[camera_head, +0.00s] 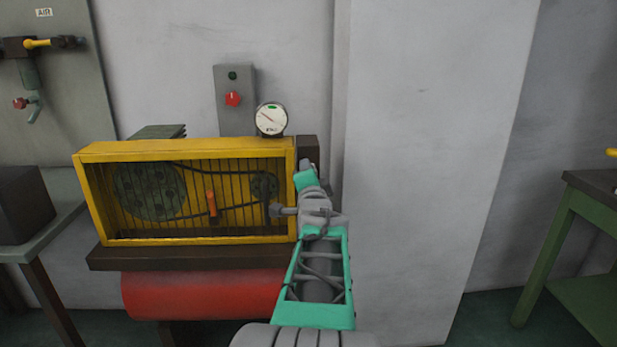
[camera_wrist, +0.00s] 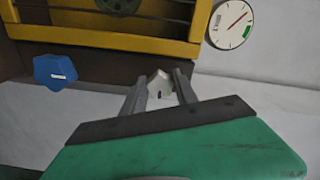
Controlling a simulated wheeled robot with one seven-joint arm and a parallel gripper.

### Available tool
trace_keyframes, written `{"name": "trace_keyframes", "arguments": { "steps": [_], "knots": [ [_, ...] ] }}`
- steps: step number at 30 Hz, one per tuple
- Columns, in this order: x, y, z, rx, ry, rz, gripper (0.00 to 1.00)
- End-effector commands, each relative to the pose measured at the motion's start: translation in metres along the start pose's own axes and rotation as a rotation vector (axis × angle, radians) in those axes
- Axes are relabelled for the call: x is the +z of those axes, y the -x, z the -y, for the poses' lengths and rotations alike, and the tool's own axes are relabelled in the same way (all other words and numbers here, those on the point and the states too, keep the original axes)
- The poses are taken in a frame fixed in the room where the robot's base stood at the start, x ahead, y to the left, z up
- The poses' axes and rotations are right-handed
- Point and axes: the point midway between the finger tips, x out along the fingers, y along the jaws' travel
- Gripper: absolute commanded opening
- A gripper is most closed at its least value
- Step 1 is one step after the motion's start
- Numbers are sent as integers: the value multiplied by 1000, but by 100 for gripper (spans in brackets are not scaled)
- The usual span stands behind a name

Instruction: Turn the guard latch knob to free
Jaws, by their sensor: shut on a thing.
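In the wrist view my gripper (camera_wrist: 160,78) has its two grey fingers closed on a small pale knob (camera_wrist: 158,88) with a dark mark on its face. The knob sits against a dark brown panel beside the yellow guard (camera_wrist: 100,41). In the head view my gripper (camera_head: 304,178) is at the right end of the yellow guard (camera_head: 180,150); the pale knob is hidden there. The guard stands over belts and pulleys.
A blue knob (camera_wrist: 55,73) with a white label is beside the pale one. A round gauge (camera_head: 271,119) stands above the guard's right end. A grey box with a red button (camera_head: 232,98) is behind. A grey pillar (camera_head: 430,170) stands to the right.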

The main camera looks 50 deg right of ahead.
Motion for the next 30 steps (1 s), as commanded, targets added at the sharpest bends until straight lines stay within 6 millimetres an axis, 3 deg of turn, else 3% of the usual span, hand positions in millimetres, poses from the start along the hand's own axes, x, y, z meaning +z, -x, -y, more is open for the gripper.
{"name": "trace_keyframes", "arguments": {
  "steps": [13,14,22,30],
  "knots": [
    [0,0,0,0,-12,0,0],
    [0,0,0,0,-12,0,36],
    [0,0,0,0,-11,0,57],
    [0,3,0,0,-11,0,57]
  ]
}}
